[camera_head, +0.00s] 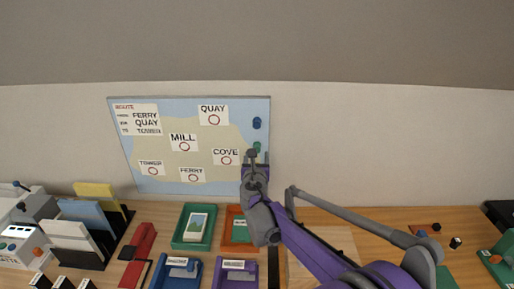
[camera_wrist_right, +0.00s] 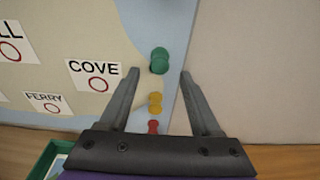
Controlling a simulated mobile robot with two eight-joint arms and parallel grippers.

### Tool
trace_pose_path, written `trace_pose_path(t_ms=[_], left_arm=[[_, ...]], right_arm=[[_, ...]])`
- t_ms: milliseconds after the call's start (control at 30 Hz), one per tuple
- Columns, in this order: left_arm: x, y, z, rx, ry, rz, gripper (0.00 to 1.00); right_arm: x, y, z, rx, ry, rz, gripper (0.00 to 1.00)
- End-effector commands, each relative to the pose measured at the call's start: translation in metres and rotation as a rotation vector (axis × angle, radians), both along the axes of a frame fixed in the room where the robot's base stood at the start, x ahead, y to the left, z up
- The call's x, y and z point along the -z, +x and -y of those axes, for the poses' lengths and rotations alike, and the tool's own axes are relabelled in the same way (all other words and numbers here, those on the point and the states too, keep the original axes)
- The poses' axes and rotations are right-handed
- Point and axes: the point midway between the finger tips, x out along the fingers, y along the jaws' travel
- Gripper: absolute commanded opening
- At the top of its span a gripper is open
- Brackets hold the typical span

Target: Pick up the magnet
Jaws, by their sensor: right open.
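A map board (camera_head: 150,108) leans at the wall, with round magnets along its right edge. In the head view a blue magnet (camera_head: 257,123) sits above a green magnet (camera_head: 257,146). In the wrist view the green magnet (camera_wrist_right: 159,61) appears between my right fingertips, with a yellow magnet (camera_wrist_right: 155,102) and a red magnet (camera_wrist_right: 153,127) below it. My right gripper (camera_head: 251,155) is open at the board's lower right, its fingers (camera_wrist_right: 160,73) on both sides of the green magnet; contact cannot be told. The yellow and red magnets are hidden by my gripper in the head view.
On the desk below are a green tray (camera_head: 179,241), an orange tray (camera_head: 226,246), a blue tray (camera_head: 155,282) and a purple tray (camera_head: 222,285). A file rack (camera_head: 127,218) stands left. The wall right of the board is bare.

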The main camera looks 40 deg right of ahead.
Motion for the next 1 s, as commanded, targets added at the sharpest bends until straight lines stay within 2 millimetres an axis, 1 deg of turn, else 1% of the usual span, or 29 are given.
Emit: trace_pose_path(t_ms=[33, 100, 200, 300, 500, 533, 667, 700, 767, 800, 867, 900, 1000], left_arm=[[-0.003, 0.001, 0.000, 0.000, 0.000, 0.002, 0.50], [-0.005, 0.001, 0.000, 0.000, 0.000, 0.003, 0.50], [-0.006, 0.002, 0.000, 0.000, 0.000, 0.003, 0.50], [-0.006, 0.002, 0.000, 0.000, 0.000, 0.003, 0.50], [-0.006, 0.002, 0.000, 0.000, 0.000, 0.003, 0.50], [-0.006, 0.002, 0.000, 0.000, 0.000, 0.003, 0.50], [-0.006, 0.002, 0.000, 0.000, 0.000, 0.003, 0.50], [-0.006, 0.002, 0.000, 0.000, 0.000, 0.003, 0.50], [-0.006, 0.002, 0.000, 0.000, 0.000, 0.003, 0.50], [-0.006, 0.002, 0.000, 0.000, 0.000, 0.003, 0.50], [-0.006, 0.002, 0.000, 0.000, 0.000, 0.003, 0.50], [-0.006, 0.002, 0.000, 0.000, 0.000, 0.003, 0.50], [-0.006, 0.002, 0.000, 0.000, 0.000, 0.003, 0.50]], right_arm=[[-0.002, 0.008, 0.006, 0.001, 0.000, 0.001, 0.64], [-0.001, 0.016, 0.013, 0.001, 0.000, 0.001, 0.64], [0.001, 0.024, 0.020, 0.001, 0.000, 0.001, 0.64], [0.003, 0.029, 0.024, 0.000, 0.001, 0.001, 0.64], [0.003, 0.029, 0.024, 0.000, 0.001, 0.001, 0.64], [0.003, 0.029, 0.024, 0.000, 0.001, 0.001, 0.62], [0.003, 0.029, 0.024, 0.000, 0.001, 0.001, 0.39], [0.003, 0.029, 0.024, 0.000, 0.001, 0.001, 0.32], [0.003, 0.029, 0.024, 0.000, 0.001, 0.001, 0.21], [0.003, 0.029, 0.024, 0.000, 0.001, 0.001, 0.14], [0.003, 0.029, 0.024, 0.000, 0.001, 0.001, 0.03], [0.003, 0.029, 0.024, 0.000, 0.001, 0.001, 0.00], [0.003, 0.029, 0.024, 0.000, 0.001, 0.001, 0.00]])
